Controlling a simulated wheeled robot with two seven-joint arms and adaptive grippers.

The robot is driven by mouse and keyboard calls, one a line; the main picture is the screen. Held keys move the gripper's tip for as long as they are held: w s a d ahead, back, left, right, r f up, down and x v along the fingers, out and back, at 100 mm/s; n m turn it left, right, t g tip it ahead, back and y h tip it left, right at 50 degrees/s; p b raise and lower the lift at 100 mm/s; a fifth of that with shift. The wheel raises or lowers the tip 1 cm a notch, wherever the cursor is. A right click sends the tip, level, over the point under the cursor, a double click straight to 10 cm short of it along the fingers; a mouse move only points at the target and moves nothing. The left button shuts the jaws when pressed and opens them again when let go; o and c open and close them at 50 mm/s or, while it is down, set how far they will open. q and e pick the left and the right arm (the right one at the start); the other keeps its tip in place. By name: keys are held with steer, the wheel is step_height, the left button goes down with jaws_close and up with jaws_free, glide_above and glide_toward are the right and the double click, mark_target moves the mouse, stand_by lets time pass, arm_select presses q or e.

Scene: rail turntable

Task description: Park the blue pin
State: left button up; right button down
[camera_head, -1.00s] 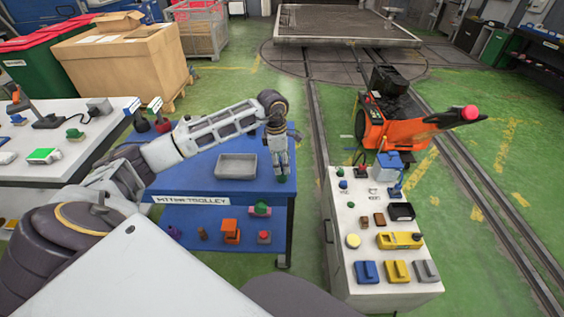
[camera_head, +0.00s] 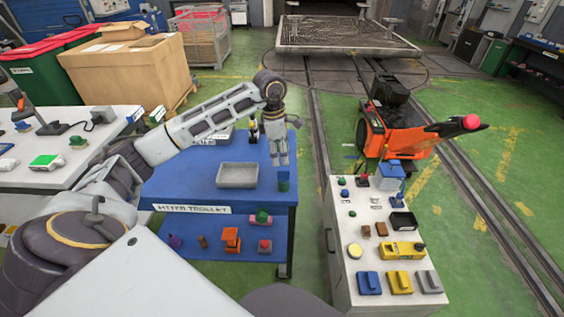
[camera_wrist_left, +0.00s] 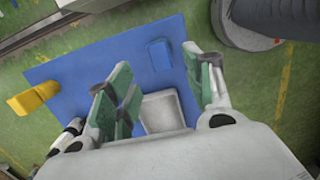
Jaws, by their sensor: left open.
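My left gripper (camera_head: 279,160) points down over the right part of the blue trolley (camera_head: 180,195). In the left wrist view its green-padded fingers (camera_wrist_left: 165,95) are apart with nothing between them. A small blue knob (camera_head: 345,194) is on the white cabinet. I cannot tell which is the blue pin. My right gripper is out of view.
A grey tray (camera_head: 238,175) lies left of my left gripper. A yellow piece (camera_wrist_left: 33,97) is near the trolley edge. The white cabinet (camera_head: 342,262) carries several small parts and a black tray (camera_head: 403,221). An orange machine (camera_head: 398,138) stands behind it.

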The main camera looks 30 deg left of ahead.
arm_select(q)
steer(key=shift+s+a+r, duration=0.1)
steer(key=shift+a+r, duration=0.05)
steer(key=shift+r, duration=1.7)
